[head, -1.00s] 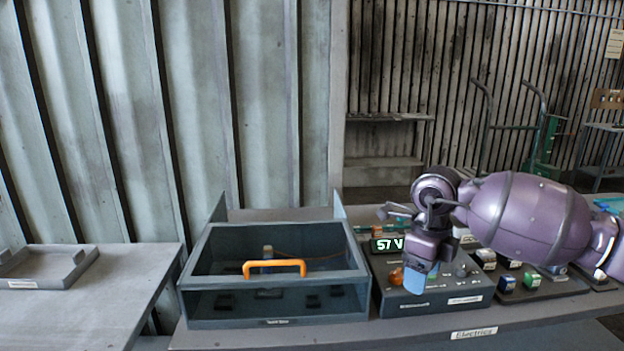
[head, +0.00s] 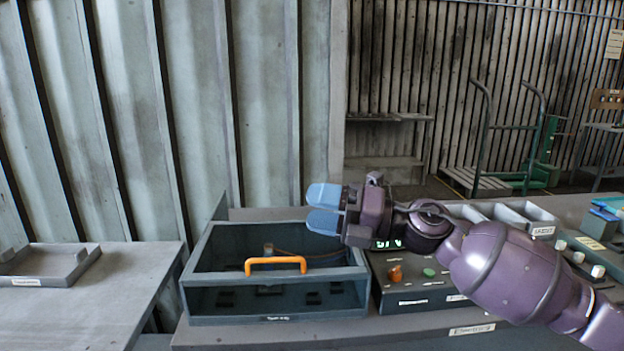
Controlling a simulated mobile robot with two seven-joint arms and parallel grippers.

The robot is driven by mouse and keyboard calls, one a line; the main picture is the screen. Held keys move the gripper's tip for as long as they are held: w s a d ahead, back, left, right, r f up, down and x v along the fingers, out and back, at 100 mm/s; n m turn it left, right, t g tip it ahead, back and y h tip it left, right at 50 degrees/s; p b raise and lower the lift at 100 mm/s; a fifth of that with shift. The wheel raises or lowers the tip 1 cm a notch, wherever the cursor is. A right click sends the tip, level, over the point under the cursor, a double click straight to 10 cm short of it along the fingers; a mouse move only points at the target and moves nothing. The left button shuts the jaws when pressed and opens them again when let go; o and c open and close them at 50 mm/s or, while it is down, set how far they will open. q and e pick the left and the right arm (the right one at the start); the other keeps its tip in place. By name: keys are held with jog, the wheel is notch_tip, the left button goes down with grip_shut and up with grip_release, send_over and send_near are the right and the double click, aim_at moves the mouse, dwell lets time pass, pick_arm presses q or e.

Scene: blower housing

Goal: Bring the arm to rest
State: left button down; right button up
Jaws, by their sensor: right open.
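My right arm comes in from the right in the head view. Its gripper (head: 324,209) has two blue fingers that point left, with a gap between them, and it is open and empty. It hangs above the back right corner of a dark open-topped housing (head: 205,262) with an orange handle (head: 275,262). My right wrist partly covers the lit display of a control box (head: 420,300) beside the housing. My left gripper is not in view.
A grey table (head: 100,305) at the left bears a shallow tray (head: 45,280). Grey bins (head: 527,212) and another control box (head: 590,250) stand on the bench at the right. A hand truck (head: 510,125) stands farther back. A corrugated wall rises behind the housing.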

jog(key=s+d+f+m+t+h, duration=0.1)
jog(key=d+f+m+t+h, duration=0.65)
jog(key=f+m, duration=0.6)
jog(key=s+d+f+m+t+h, duration=0.1)
jog(key=d+f+m+t+h, duration=0.7)
jog(key=m, duration=0.9)
jog(key=s+d+f+m+g+h, duration=0.2)
jog(key=s+d+f+m+g, duration=0.2)
jog(key=s+f, duration=0.8)
jog(key=s+d+f+m+g+h, duration=0.1)
jog(key=s+d+f+m+g, duration=0.2)
jog(key=s+f, duration=1)
jog(key=d+m, duration=0.1)
jog(key=d, duration=0.2)
jog(key=shift+s+d+f+g+h, duration=0.3)
jog(key=shift+s+d+g+h, duration=0.05)
jog(key=shift+d, duration=0.05)
